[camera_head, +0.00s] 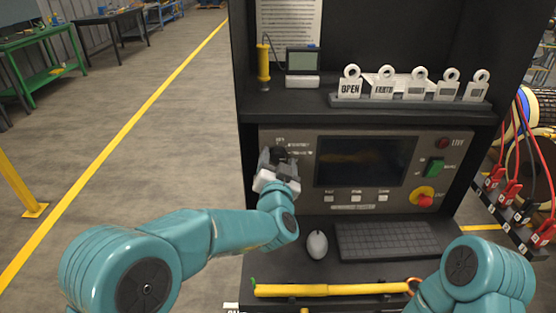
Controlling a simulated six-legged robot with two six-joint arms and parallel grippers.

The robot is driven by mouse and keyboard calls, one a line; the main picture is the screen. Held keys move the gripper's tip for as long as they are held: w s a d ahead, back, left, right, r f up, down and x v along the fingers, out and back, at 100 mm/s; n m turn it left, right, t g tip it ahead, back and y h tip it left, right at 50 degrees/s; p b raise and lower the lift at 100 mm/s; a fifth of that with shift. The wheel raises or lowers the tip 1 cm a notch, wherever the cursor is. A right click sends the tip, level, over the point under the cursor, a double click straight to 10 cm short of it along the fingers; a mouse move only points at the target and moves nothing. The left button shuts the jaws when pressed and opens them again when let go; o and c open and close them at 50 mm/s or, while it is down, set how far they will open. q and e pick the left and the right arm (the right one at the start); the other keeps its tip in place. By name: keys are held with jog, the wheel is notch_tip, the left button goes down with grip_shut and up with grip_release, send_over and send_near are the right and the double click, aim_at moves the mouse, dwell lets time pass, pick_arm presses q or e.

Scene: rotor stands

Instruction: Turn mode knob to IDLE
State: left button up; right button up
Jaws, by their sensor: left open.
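The control panel (300,205) stands upright on a dark cabinet, with a dark screen (362,162) in its middle. The mode knob (279,153) looks like a small black shape at the panel's upper left. My left gripper (278,160) is open in front of it, its fingers around or just beside the knob; I cannot tell whether they touch it. The gripper hides part of the knob and of its labels, so its setting cannot be read. My right arm shows at the lower right, but its gripper is out of view.
A green switch (433,167) and a red emergency button (424,195) on yellow sit at the panel's right. A keyboard (382,240), a mouse (317,244) and a yellow bar (330,290) lie below.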

pick_arm(q)
jog(key=c, duration=1.1)
jog(key=shift+o, duration=0.2)
jog(key=shift+f+n+b, duration=0.25)
jog(key=shift+n+b, duration=0.65)
jog(key=shift+b, duration=0.3)
jog(key=n+b, duration=0.3)
jog(key=shift+b, duration=0.3)
jog(key=n+b, duration=0.2)
jog(key=n, duration=0.1)
jog(key=n+b, duration=0.4)
jog(key=n, duration=0.1)
jog(key=shift+a+n, duration=0.1)
jog(key=shift+n, duration=0.3)
jog(key=shift+n+y+b, duration=0.3)
jog(key=shift+n+b, duration=1.05)
jog(key=shift+n, duration=0.95)
jog(key=shift+r, duration=0.1)
